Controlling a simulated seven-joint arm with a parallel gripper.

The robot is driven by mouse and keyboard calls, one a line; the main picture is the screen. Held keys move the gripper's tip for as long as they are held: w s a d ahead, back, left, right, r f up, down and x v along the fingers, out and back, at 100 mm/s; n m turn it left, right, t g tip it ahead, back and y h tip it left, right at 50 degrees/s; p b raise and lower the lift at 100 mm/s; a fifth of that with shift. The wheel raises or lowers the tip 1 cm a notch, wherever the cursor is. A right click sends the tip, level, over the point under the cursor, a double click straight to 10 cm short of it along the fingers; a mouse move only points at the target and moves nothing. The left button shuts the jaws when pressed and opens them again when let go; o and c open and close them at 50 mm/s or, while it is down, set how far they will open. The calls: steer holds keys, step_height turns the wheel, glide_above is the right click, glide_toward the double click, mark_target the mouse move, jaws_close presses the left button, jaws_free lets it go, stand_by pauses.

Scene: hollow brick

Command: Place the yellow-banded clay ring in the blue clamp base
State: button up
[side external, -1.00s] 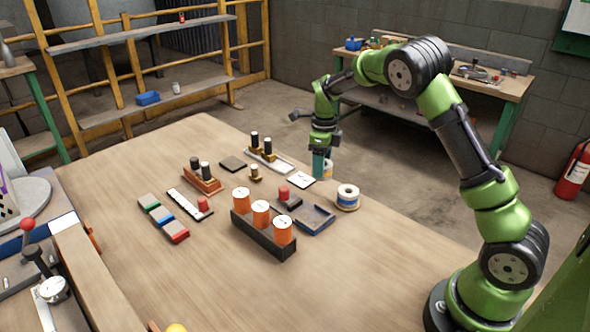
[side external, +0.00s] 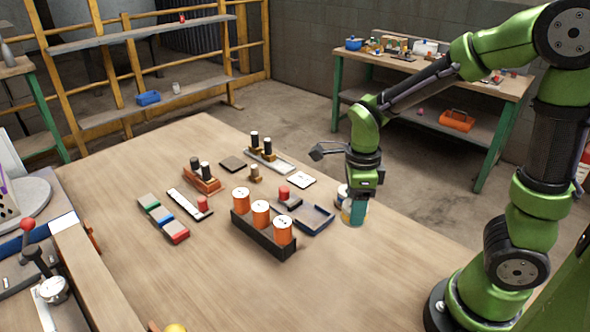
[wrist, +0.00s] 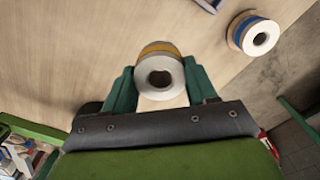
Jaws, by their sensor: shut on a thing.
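The yellow-banded clay ring (wrist: 160,68) is pale with an open centre hole. My gripper (wrist: 162,84) is shut on it, one teal finger on each side in the wrist view. In the side view my gripper (side external: 355,212) points down at the right of the table, and the ring (side external: 346,212) is mostly hidden behind the fingers. It is low over the table; I cannot tell whether it touches. A blue tray-like base (side external: 313,221) lies empty to the left of my gripper. I cannot tell surely whether it is the blue clamp base.
A blue-banded ring (wrist: 254,34) stands close by and is partly hidden behind my gripper in the side view (side external: 341,193). A dark rack with orange cylinders (side external: 261,212) is left of the blue tray. Blocks and pegs stand farther left. The front table is clear.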

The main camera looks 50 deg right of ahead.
steer(key=s+f, duration=0.3)
steer(key=s, duration=0.1)
glide_above(313, 219)
steer(key=shift+f+n, duration=0.3)
steer(key=shift+f, duration=2.1)
steer(key=shift+f, duration=0.15)
steer(key=o, duration=1.1)
